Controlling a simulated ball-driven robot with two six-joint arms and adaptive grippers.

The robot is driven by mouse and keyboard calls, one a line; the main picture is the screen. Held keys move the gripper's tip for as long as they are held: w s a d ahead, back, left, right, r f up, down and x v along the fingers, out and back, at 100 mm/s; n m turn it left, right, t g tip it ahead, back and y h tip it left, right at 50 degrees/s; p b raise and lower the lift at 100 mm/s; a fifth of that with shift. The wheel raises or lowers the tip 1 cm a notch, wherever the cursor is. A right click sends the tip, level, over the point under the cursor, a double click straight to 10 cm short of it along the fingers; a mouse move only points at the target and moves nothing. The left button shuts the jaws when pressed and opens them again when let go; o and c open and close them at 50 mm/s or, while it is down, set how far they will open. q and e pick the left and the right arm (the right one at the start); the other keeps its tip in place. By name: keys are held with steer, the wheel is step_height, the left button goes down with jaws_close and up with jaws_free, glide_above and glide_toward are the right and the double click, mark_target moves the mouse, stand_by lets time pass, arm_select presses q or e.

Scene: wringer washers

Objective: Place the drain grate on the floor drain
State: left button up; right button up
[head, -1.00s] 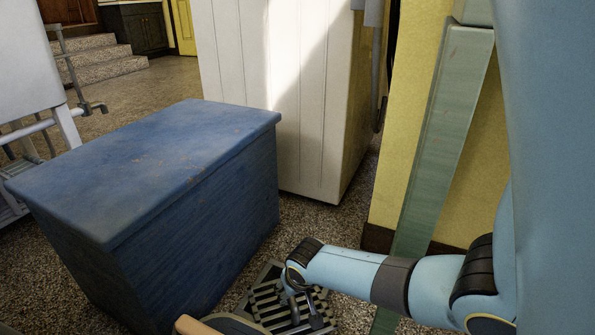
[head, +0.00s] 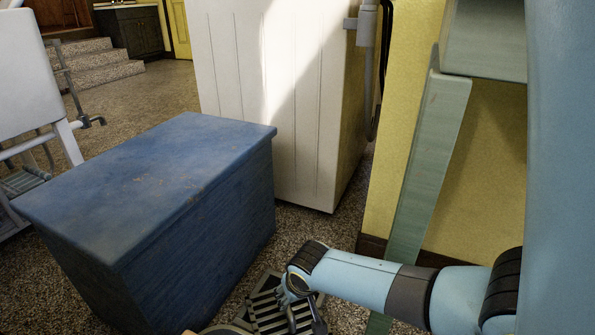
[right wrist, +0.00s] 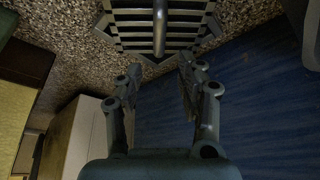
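The drain grate (head: 267,312) is a dark, slatted metal piece low in the head view, on the speckled floor beside the blue chest. It also shows at the top of the right wrist view (right wrist: 185,43), with a round bar standing out across its slats. My right gripper (head: 298,303) is over the grate's right part. In the right wrist view its two fingers (right wrist: 160,68) are apart with nothing between their tips; the grate lies just beyond them. I cannot make out a separate floor drain, and the grate's lower edge is cut off. My left gripper is not in view.
A blue chest (head: 145,185) stands close left of the grate. A white panelled cabinet (head: 275,90) stands behind. A green post (head: 430,170) and yellow wall (head: 400,110) are at right. A rounded tan-rimmed object (head: 225,329) shows at the bottom edge. Speckled floor (head: 310,225) is bare between chest and wall.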

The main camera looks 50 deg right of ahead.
steer(key=s+a+r+n+t+y, duration=0.1)
steer(key=s+a+r+n, duration=0.2)
steer(key=s+a+r, duration=0.2)
steer(key=s+a+r+n+t+y, duration=0.1)
steer(key=s+a+r+n, duration=0.2)
steer(key=s+r, duration=0.7)
step_height(320, 180, up, 5)
steer(key=a, duration=0.2)
steer(key=shift+s+a+f+t, duration=0.2)
steer(key=shift+s+a+t, duration=0.1)
steer(key=shift+a+t, duration=0.1)
steer(key=shift+d, duration=0.1)
